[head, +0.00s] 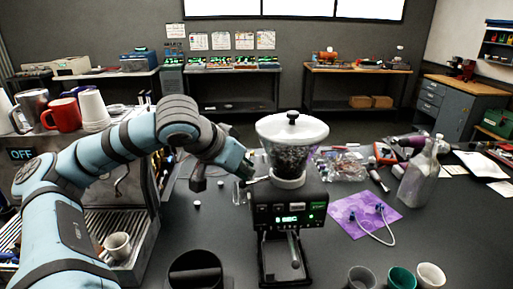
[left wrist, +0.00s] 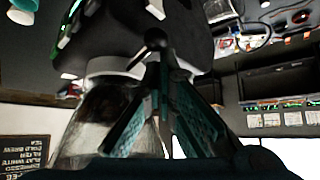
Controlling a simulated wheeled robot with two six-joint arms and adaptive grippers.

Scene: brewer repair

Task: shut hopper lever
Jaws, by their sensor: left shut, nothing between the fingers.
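The grinder (head: 290,207) stands upright on the dark table in the middle of the head view. Its clear hopper (head: 290,150), full of dark beans under a white lid, sits on a white collar. A short thin lever (head: 258,181) sticks out to the left of the collar. My left gripper (head: 247,172) is shut and empty just left of the hopper, close to the lever. In the left wrist view, the picture is upside down; the fingers (left wrist: 160,72) converge near the dark lever knob (left wrist: 155,38), beside the white collar. I cannot tell if they touch. My right gripper is not in view.
An espresso machine (head: 150,185) with cups on top stands at the left. A round black container (head: 195,270) is in front. Cups (head: 400,277) stand at the front right.

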